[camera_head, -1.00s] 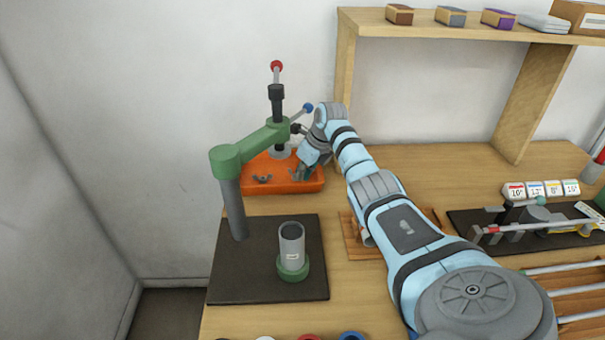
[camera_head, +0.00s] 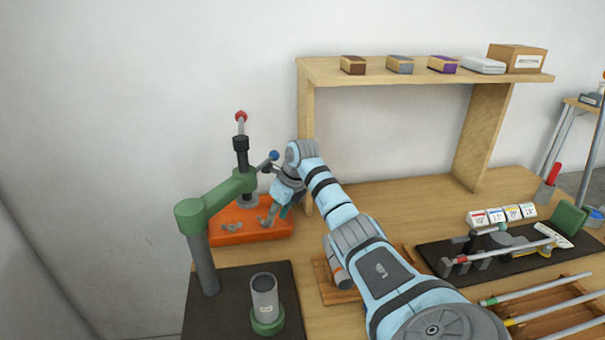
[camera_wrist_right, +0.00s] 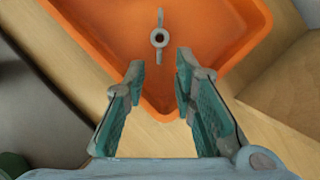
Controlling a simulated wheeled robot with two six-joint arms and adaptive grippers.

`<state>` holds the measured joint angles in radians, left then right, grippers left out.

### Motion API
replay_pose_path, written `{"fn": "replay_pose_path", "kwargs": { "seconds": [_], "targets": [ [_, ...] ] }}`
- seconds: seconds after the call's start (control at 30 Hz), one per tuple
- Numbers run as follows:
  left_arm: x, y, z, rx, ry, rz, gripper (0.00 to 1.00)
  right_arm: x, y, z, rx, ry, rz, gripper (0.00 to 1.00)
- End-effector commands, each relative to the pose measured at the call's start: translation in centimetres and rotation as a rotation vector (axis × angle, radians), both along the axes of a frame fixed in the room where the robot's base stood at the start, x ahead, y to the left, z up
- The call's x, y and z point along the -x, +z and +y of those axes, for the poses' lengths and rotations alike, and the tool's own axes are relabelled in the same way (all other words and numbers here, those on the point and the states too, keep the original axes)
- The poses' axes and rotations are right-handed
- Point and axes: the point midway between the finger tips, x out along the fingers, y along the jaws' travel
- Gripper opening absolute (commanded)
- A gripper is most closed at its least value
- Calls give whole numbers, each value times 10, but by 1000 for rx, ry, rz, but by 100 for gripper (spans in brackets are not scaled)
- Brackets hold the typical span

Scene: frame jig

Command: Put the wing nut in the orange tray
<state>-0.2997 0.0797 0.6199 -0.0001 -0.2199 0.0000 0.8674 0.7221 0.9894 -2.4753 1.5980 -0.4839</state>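The orange tray (camera_head: 250,238) stands on the bench behind the green press, and it also shows in the right wrist view (camera_wrist_right: 215,50). The grey wing nut (camera_head: 232,228) lies on the tray's floor. In the right wrist view the wing nut (camera_wrist_right: 159,39) is beyond my fingertips, with no contact. My right gripper (camera_head: 269,216) is over the right part of the tray. In the right wrist view its fingers (camera_wrist_right: 159,72) are apart with nothing between them, above the tray's near corner. My left gripper is not in view.
The green press (camera_head: 215,200) stands close in front of the tray, on a dark mat with a grey cylinder (camera_head: 264,297). A wooden shelf (camera_head: 305,120) rises to the right of the tray. A dark board with a clamp fixture (camera_head: 495,247) lies farther right.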

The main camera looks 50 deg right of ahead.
Motion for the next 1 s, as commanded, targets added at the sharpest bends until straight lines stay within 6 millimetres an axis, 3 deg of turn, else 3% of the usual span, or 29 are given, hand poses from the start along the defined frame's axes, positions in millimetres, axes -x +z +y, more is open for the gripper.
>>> {"fn": "replay_pose_path", "kwargs": {
  "seconds": [0.4, 0.6, 1.0],
  "targets": [
    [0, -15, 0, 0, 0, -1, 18, 96, -5, -14, 13, 0, 8, 25],
    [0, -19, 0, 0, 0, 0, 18, 111, -3, -11, 4, 4, 6, 25],
    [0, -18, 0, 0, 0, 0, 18, 111, -2, -10, 1, 4, 4, 25]
  ]
}}
